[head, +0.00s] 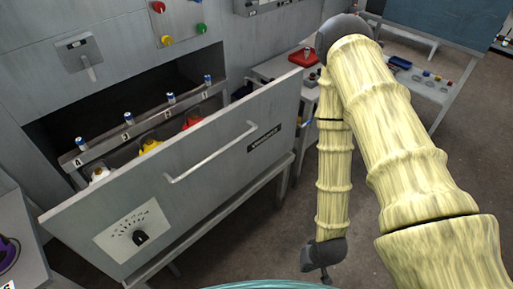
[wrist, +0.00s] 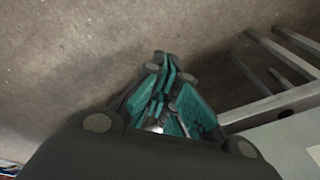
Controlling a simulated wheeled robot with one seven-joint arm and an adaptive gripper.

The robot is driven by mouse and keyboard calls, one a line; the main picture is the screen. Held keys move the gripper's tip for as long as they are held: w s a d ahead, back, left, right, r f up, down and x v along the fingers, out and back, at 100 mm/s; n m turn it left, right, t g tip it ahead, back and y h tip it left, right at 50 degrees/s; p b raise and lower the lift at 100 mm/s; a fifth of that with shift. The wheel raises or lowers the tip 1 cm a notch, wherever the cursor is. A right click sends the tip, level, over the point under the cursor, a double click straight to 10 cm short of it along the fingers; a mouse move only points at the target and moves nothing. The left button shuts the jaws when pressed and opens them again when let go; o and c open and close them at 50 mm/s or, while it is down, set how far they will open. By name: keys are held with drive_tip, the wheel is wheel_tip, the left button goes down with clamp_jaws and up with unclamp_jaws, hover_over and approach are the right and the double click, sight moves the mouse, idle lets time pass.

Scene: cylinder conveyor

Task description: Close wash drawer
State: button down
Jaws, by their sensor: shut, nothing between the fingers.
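The wash drawer (head: 205,180) is a grey box-like drawer pulled out of the wall cabinet. Its front has a bar handle (head: 210,153), a dark label and a white dial plate with a black knob (head: 141,238). Inside are a vial rack with blue-capped vials and bottles in white, yellow and red. My gripper (wrist: 168,75) is shut and empty, with teal pads, over the floor in the wrist view. In the head view my wrist hangs right of the drawer front, apart from it; the fingers are hardly visible there.
A grey surface and metal frame bars (wrist: 275,100) lie close at the right of the wrist view. Side tables (head: 275,68) with a red item stand behind the drawer. A grey bench (head: 22,245) is at the left edge. Floor (head: 275,235) is open before the drawer.

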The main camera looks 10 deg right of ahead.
drive_tip(key=w+f+m+t+y+b, duration=0.2)
drive_tip(key=w+m+t+b, duration=0.3)
drive_tip(key=w, duration=0.8)
drive_tip(key=m+t+y+b, duration=0.4)
drive_tip(key=t+y+b, duration=0.35)
drive_tip(key=b, duration=0.75)
approach(264, 139)
drive_tip(key=shift+t+h, duration=0.25)
drive_tip(key=x, duration=0.7)
drive_tip(key=shift+s+a+f+b, duration=0.1)
drive_tip(key=shift+a+b, duration=0.15)
drive_tip(key=shift+b, duration=0.1)
